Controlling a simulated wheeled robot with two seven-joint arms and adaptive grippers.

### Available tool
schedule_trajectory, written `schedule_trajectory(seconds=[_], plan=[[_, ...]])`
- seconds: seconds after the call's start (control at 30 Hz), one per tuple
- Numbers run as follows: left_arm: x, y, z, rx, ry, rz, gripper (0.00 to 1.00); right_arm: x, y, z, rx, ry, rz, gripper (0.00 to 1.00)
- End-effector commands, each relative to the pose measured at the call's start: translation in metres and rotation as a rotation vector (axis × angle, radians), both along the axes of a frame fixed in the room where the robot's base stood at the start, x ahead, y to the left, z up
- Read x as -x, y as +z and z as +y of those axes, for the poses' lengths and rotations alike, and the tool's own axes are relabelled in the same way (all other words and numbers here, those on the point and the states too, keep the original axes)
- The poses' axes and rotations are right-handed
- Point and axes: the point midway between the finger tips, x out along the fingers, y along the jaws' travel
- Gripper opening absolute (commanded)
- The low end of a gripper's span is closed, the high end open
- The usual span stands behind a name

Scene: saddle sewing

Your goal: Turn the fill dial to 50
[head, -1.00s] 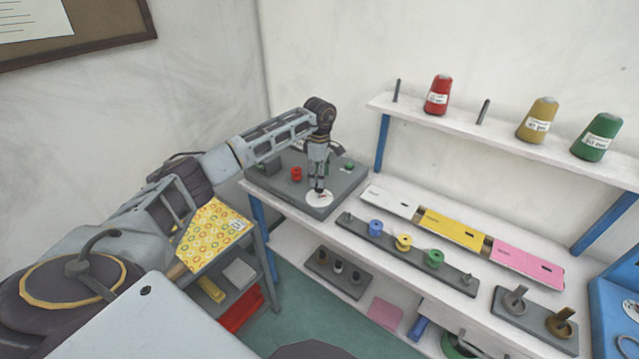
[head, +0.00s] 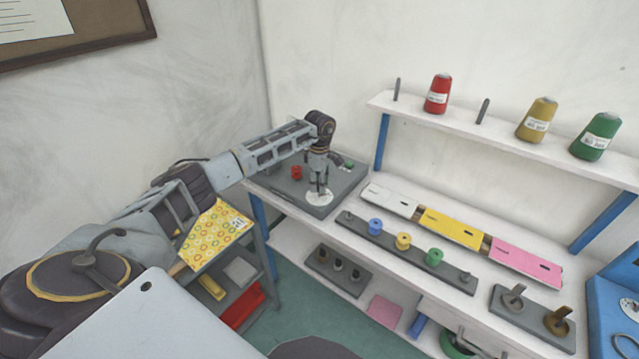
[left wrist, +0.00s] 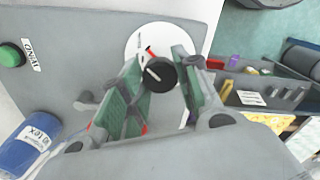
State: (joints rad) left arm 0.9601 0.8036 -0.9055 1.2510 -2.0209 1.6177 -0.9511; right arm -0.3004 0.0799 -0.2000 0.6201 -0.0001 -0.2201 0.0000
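The fill dial is a black knob (left wrist: 161,74) with a white pointer line on a round white plate (left wrist: 136,42) that has a red mark. In the head view the white plate (head: 319,198) lies at the front of the grey winder base (head: 272,184). My left gripper (head: 319,190) points down over it. In the left wrist view the left gripper (left wrist: 158,88) is open, with one green-padded finger on each side of the knob. I cannot tell whether the pads touch it. The plate's numbers are not readable. My right gripper is not in view.
The winder base also carries a green button (left wrist: 11,54) and a red part (head: 297,173). Right of the base stand a rail with blue, yellow and green bobbins (head: 403,241) and coloured cards (head: 452,228).

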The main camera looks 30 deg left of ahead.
Motion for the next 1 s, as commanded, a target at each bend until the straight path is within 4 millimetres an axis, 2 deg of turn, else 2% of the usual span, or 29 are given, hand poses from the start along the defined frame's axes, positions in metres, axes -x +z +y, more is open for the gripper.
schedule_trajectory(seconds=[0.03,0.13,0.57,1.0], plan=[[-0.0001,0.0002,0.0001,0.000,0.000,0.000,0.20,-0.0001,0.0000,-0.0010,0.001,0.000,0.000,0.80],[0.0000,0.0002,0.0002,0.000,0.000,0.000,0.08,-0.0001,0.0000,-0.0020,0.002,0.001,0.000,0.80],[-0.0003,0.0005,0.0005,0.000,0.054,-0.001,0.08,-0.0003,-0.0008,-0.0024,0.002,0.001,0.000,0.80],[-0.0007,0.0011,0.0010,0.000,0.308,-0.002,0.08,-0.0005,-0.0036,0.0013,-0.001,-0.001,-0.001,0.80]])
